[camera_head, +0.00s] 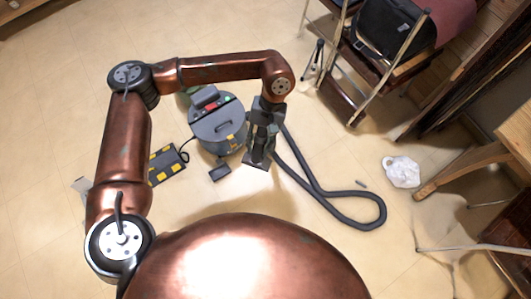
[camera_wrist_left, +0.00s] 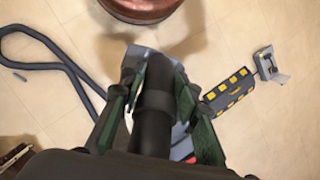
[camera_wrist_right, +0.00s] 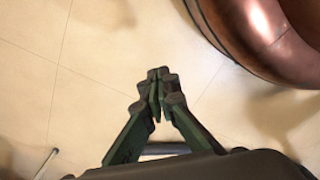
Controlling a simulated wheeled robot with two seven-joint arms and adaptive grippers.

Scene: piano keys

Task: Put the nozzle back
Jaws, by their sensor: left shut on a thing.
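A dark vacuum nozzle with a tube (camera_head: 258,152) hangs from my left gripper (camera_head: 264,118) beside the grey vacuum cleaner (camera_head: 214,127). In the left wrist view, both fingers of my left gripper (camera_wrist_left: 153,88) close around the black tube (camera_wrist_left: 152,125), and the grey nozzle foot (camera_wrist_left: 133,60) shows beyond the fingertips. In the head view I cannot tell whether the nozzle touches the floor. The vacuum body is mostly hidden behind the tube in the left wrist view. My right gripper (camera_wrist_right: 160,82) has its fingertips together and nothing between them, above bare floor.
A grey hose (camera_head: 340,208) loops over the floor right of the vacuum. A yellow-and-black box (camera_head: 167,164) and a small dark block (camera_head: 220,172) lie nearby. A white crumpled bag (camera_head: 401,171) lies to the right. Chairs and a wooden table (camera_head: 515,125) line the right side.

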